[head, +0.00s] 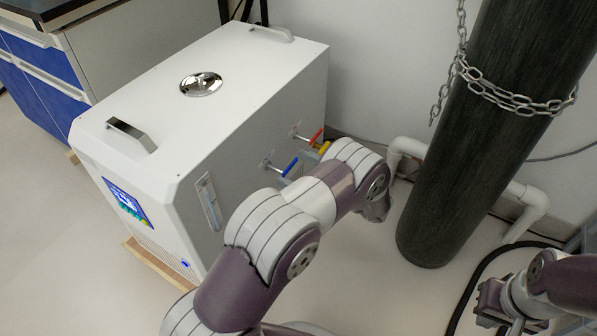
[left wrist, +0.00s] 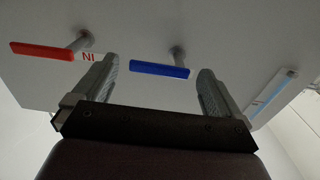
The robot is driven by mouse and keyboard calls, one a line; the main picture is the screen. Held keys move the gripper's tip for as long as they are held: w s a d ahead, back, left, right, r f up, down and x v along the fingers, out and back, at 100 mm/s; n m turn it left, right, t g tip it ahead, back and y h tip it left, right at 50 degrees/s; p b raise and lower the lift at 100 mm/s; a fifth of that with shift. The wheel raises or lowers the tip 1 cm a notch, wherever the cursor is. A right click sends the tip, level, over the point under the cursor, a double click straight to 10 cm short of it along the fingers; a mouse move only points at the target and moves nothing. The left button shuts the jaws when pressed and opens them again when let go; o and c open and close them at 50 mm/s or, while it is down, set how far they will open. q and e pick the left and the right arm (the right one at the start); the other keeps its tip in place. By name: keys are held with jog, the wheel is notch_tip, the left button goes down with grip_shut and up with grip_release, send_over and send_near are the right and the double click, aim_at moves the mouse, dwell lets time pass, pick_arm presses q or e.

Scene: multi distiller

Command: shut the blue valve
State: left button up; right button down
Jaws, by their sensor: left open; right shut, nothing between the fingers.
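The blue valve handle (head: 290,167) is on the side panel of the white machine (head: 245,75). In the left wrist view the blue handle (left wrist: 160,69) lies roughly level across the picture on a short metal stem. My left gripper (left wrist: 157,70) is open, with one finger on each side of the blue handle in that view and nothing held. I cannot tell whether the handle is between the fingertips or just beyond them. In the head view my left arm hides most of this gripper. My right gripper (head: 489,304) is shut and empty at the lower right, far from the valve.
A red valve handle (head: 317,136) is beside the blue one, and shows at left in the wrist view (left wrist: 42,51). A dark chained cylinder (head: 470,140) and white pipes (head: 530,205) stand at right. A black hose (head: 475,285) lies on the floor.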

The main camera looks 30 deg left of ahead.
pick_arm(q)
jog(key=c, duration=1.1)
jog(key=shift+o, duration=0.2)
jog(key=m+p, duration=0.2)
jog(key=p, duration=0.1)
jog(key=shift+f+m, duration=0.1)
jog(key=shift+m, duration=0.3)
jog(key=f+m+p, duration=0.1)
jog(key=m, duration=0.4)
jog(key=s+m+p, duration=0.1)
jog(key=m+p, duration=0.1)
jog(key=m, duration=0.3)
jog(key=s+f+m+p, duration=0.1)
jog(key=m+p, duration=0.1)
jog(key=m, duration=0.3)
jog(key=shift+s+a+f, duration=0.1)
jog(key=shift+s+f, duration=0.15)
jog(key=shift+f, duration=0.05)
